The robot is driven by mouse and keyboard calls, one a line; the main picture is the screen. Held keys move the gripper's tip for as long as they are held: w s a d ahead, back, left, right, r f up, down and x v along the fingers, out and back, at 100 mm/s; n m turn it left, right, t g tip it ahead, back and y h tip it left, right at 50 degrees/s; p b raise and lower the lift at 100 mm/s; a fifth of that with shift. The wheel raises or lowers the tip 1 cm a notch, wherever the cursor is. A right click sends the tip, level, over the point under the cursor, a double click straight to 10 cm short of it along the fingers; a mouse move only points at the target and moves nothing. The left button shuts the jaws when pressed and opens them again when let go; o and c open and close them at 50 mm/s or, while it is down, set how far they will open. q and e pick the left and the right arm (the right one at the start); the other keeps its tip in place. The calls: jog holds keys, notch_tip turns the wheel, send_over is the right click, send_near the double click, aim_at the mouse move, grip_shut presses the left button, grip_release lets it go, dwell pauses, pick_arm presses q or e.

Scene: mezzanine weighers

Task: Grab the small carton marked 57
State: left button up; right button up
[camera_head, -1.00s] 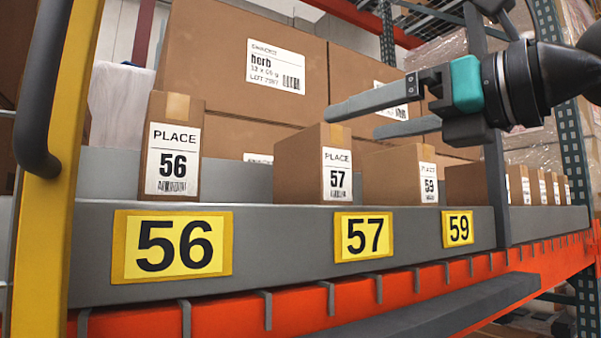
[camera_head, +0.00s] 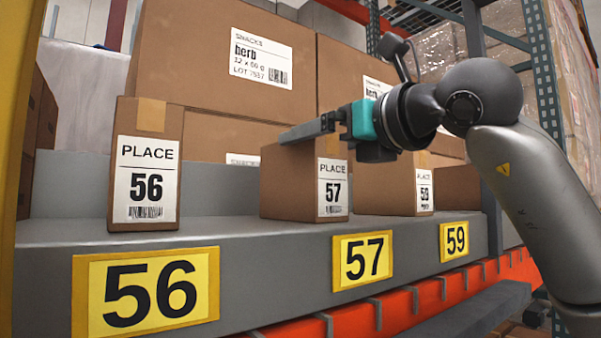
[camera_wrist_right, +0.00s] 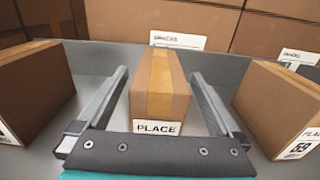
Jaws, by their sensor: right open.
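The small carton marked 57 (camera_head: 287,185) stands upright on the grey shelf ledge, above the yellow 57 sign. In the right wrist view this carton (camera_wrist_right: 158,88) sits between my two fingers, with gaps on both sides and its PLACE label towards me. My right gripper (camera_head: 306,138) is open at the carton's top; one finger shows across the top in the head view and the other is hidden. The fingers (camera_wrist_right: 158,76) do not appear to touch the carton. My left gripper is out of view.
The carton marked 56 (camera_head: 145,165) stands to the left and the carton marked 59 (camera_head: 385,185) close to the right. Large brown boxes (camera_head: 225,75) stack behind. A grey ledge front (camera_head: 275,260) with yellow number signs runs along an orange beam (camera_head: 400,305).

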jog(key=p+x, duration=0.2)
jog(key=x, duration=0.2)
jog(key=shift+w+a+r+p, duration=0.1)
jog(key=shift+p, duration=0.2)
jog(key=shift+w+a, duration=0.2)
jog(key=shift+w, duration=0.1)
grip_shut()
dwell(0.4)
